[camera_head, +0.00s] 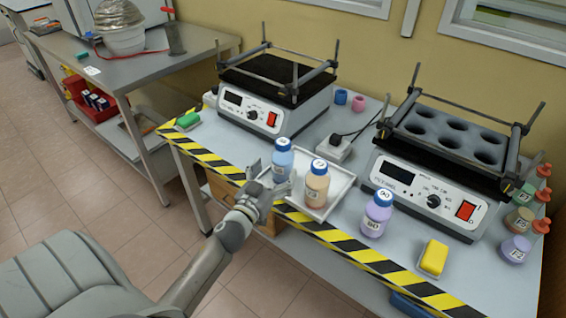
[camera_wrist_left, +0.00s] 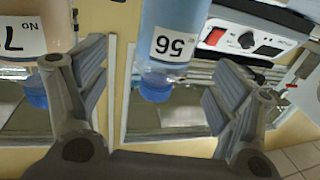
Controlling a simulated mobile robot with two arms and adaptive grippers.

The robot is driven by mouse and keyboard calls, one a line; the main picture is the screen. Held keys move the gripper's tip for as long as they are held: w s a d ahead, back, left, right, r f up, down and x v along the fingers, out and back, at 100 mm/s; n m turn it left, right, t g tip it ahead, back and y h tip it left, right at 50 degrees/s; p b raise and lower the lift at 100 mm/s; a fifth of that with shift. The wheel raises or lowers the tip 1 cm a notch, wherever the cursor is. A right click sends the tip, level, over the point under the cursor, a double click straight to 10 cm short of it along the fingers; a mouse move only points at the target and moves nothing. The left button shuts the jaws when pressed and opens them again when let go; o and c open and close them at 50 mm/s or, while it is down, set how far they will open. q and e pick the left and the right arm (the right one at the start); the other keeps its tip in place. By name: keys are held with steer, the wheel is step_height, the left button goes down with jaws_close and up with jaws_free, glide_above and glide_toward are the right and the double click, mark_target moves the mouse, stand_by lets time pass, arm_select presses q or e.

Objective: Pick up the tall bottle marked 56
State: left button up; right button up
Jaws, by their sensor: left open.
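In the head view the light blue bottle (camera_head: 282,165) stands upright at the left end of a white tray (camera_head: 341,184). My left gripper (camera_head: 268,185) is open at the front of this bottle. In the wrist view the bottle appears between the spread fingers (camera_wrist_left: 158,88), with gaps on both sides and no visible contact. My right gripper is not in view.
An orange bottle (camera_head: 317,187) stands close to the right of the blue one, beside a finger in the wrist view (camera_wrist_left: 22,35). A purple bottle (camera_head: 376,218) stands farther right. Two shaker machines (camera_head: 262,117) (camera_head: 415,195) stand behind. A yellow block (camera_head: 433,258) lies near the striped edge.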

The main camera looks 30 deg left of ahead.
mark_target(278, 167)
arm_select(q)
steer(key=w, duration=0.2)
steer(key=w+a, duration=0.1)
steer(key=w, duration=0.2)
steer(key=shift+w+a+f, duration=0.15)
steer(key=shift+w+f, duration=0.1)
steer(key=shift+w, duration=0.5)
steer(key=c, duration=1.3)
steer(key=shift+a+r, duration=0.1)
steer(key=shift+c, duration=0.4)
steer(key=shift+r, duration=0.1)
